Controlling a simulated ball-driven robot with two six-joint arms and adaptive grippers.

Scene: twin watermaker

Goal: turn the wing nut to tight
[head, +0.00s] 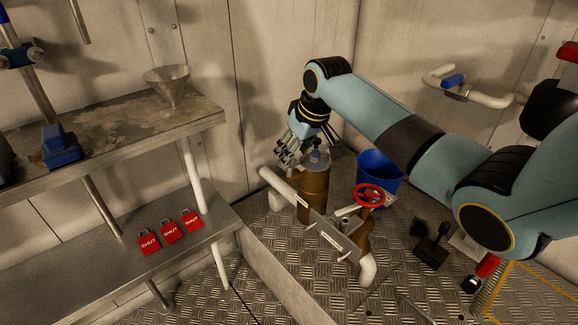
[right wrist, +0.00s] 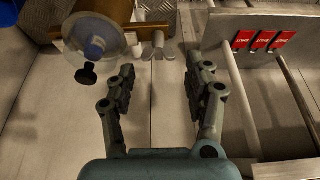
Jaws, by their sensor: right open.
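The wing nut (right wrist: 158,46) shows in the right wrist view as a small grey two-winged piece, just beyond my fingertips and roughly centred between them. It sits beside a brown cylinder (right wrist: 105,10) with a clear, blue-centred round cap (right wrist: 93,40). My right gripper (right wrist: 160,72) is open and empty, its fingers apart and short of the nut. In the head view my right gripper (head: 291,148) hangs beside the top of the brown cylinder (head: 314,195). I cannot make out the wing nut there. My left gripper is not in view.
A red handwheel (head: 369,195) and pipework stand right of the cylinder, with a blue bucket (head: 381,172) behind. A steel shelf at left carries a funnel (head: 168,85) above and red SHUT tags (head: 170,232) below. A black knob (right wrist: 86,74) is near the left finger in the wrist view.

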